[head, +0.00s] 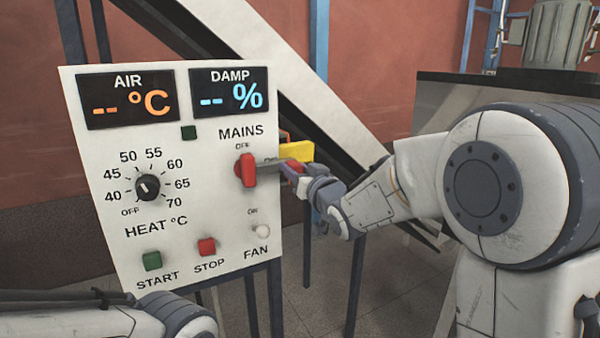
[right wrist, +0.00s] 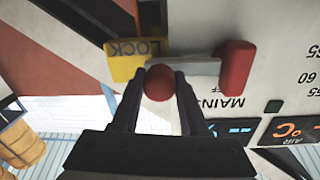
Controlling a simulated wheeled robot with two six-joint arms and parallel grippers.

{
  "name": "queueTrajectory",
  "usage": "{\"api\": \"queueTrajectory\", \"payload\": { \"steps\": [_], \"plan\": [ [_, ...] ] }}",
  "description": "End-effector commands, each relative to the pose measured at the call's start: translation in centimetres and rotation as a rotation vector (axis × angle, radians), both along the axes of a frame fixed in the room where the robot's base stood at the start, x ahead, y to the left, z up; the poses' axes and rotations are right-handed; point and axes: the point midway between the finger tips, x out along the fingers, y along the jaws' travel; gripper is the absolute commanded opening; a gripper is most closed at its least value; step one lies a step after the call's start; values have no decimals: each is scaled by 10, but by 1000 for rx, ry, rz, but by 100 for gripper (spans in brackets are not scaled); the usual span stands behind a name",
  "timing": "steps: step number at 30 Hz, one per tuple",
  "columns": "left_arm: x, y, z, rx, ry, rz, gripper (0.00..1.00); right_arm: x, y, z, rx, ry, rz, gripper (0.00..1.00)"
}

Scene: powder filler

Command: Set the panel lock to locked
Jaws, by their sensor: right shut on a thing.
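A yellow plate marked LOCK (right wrist: 125,64) is at the panel's right edge; it also shows in the head view (head: 297,151). A grey bar (right wrist: 195,68) runs between the red MAINS handle (head: 246,170) and a red ball knob (right wrist: 159,83). The bar lies about level in the head view. I cannot tell whether it joins the handle or passes behind it. My right gripper (head: 300,174) is shut on the red ball, one finger on each side, beside the yellow plate. My left gripper is out of view.
The white panel (head: 195,215) carries a heat dial (head: 148,187), a green START button (head: 152,261), a red STOP button (head: 206,247) and two displays showing dashes. A pale diagonal beam (head: 330,100) passes behind. In the right wrist view, yellow drums (right wrist: 20,145) stand at lower left.

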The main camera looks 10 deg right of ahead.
Motion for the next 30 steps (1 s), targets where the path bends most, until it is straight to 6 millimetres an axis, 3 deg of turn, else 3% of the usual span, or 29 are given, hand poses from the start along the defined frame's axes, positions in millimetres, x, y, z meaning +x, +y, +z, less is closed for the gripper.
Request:
{"api": "queueTrajectory", "payload": {
  "steps": [2,3,5,17,30],
  "plan": [
    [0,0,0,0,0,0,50,-1,2,-1,-2,4,6,0],
    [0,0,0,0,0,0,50,-1,2,-1,-2,4,6,48],
    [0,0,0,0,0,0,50,-1,2,-1,-2,4,7,71],
    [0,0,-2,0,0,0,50,-4,0,-1,-2,1,4,73],
    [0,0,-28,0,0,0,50,-76,-19,-2,-3,-1,3,73]
  ]
}}
